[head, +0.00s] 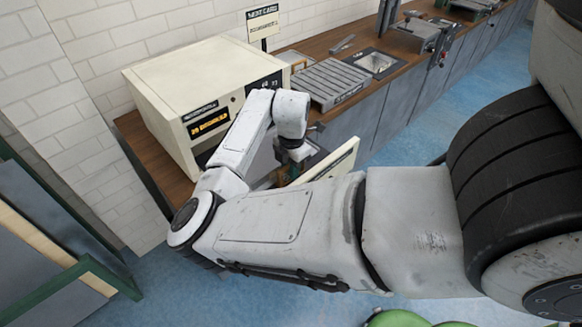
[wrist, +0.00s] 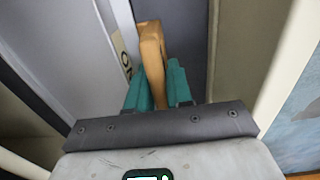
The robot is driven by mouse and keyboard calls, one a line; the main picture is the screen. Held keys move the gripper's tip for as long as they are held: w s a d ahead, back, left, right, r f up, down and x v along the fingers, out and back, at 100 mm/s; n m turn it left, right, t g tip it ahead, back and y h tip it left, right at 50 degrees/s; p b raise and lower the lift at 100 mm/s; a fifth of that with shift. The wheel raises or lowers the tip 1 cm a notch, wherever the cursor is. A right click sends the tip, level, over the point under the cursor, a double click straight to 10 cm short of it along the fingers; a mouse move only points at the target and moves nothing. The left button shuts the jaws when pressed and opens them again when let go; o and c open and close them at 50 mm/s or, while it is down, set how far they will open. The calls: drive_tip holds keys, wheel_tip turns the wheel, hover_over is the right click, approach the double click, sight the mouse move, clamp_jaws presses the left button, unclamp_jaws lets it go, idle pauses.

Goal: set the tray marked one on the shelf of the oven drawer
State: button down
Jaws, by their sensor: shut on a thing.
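The cream oven (head: 205,95) stands on the wooden counter. Its drawer is pulled out, with the cream front panel (head: 330,163) showing beyond my arm; the panel also shows at right in the wrist view (wrist: 288,75). My gripper (wrist: 158,85) has teal fingers shut on a tan wooden handle (wrist: 152,45). A pale label (wrist: 121,55) with dark marks is left of the handle; I cannot read its mark. Grey metal surfaces lie around the handle, and I cannot tell tray from shelf there. In the head view my arm hides most of the drawer and the tray.
A ribbed grey tray (head: 328,82) and a shallow metal pan (head: 375,62) sit on the counter right of the oven. A sign (head: 262,24) stands behind them. A green-edged frame (head: 60,260) is at lower left. Blue floor (head: 415,135) lies in front of the counter.

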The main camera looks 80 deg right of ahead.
drive_tip(key=shift+f, duration=0.1)
drive_tip(key=c, duration=1)
unclamp_jaws()
drive_tip(key=shift+c, duration=0.2)
wheel_tip(320, 180, up, 12)
drive_tip(key=shift+s+b, duration=0.15)
drive_tip(key=shift+b, duration=0.2)
